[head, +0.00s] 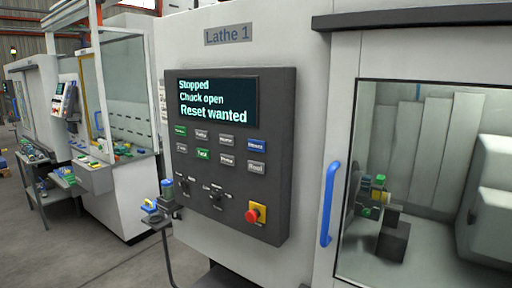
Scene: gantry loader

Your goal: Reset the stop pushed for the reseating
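The control panel (240,205) of Lathe 1 is a dark grey box on the machine front. Its screen (218,101) reads "Stopped", "Chuck open", "Reset wanted". Below are two rows of buttons, including a green one (180,131) at upper left, a blue one (256,145) at upper right and a green one (203,154) in the lower row. Their labels are too small to read surely. A red stop button (251,216) sits on a yellow plate at lower right; I cannot tell whether it is pushed in. Neither of my grippers shows in the head view.
A blue door handle (329,204) stands out right of the panel, beside the window into the lathe. A small stand with blue and grey items (155,209) is at the panel's lower left. Another machine (120,190) and benches stand farther left. Grey floor is open between.

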